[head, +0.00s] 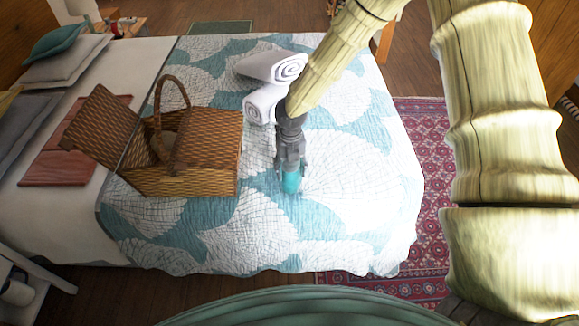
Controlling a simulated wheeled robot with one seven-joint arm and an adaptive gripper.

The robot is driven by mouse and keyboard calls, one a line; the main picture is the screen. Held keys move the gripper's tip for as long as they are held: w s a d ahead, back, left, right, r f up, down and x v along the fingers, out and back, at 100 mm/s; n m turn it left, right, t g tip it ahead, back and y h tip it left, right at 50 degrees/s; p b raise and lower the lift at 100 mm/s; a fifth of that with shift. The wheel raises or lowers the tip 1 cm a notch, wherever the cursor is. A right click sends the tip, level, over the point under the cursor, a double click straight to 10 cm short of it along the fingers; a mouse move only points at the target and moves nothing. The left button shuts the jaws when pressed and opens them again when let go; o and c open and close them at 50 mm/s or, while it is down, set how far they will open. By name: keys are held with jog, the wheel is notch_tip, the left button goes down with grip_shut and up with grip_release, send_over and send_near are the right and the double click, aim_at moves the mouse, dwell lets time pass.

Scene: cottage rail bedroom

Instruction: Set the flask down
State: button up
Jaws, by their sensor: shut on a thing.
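A teal flask (291,183) is held by my gripper (291,168) over the patterned quilt of the bed (345,215). My gripper points down and is shut on the flask, covering its upper part. Only the lower part of the flask shows below the fingers. It is at or just above the quilt; I cannot tell whether its base touches.
An open wicker basket (205,135) with a raised lid and handle stands left of my gripper. Rolled white towels (272,66) lie behind it. The quilt in front and to the right is clear. A red rug (425,130) lies beyond the bed's right edge.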

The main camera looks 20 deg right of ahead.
jog(key=o, duration=1.3)
jog(key=shift+o, duration=0.2)
notch_tip(320, 180, up, 12)
jog(key=shift+r+b, duration=0.1)
jog(key=shift+b, duration=0.45)
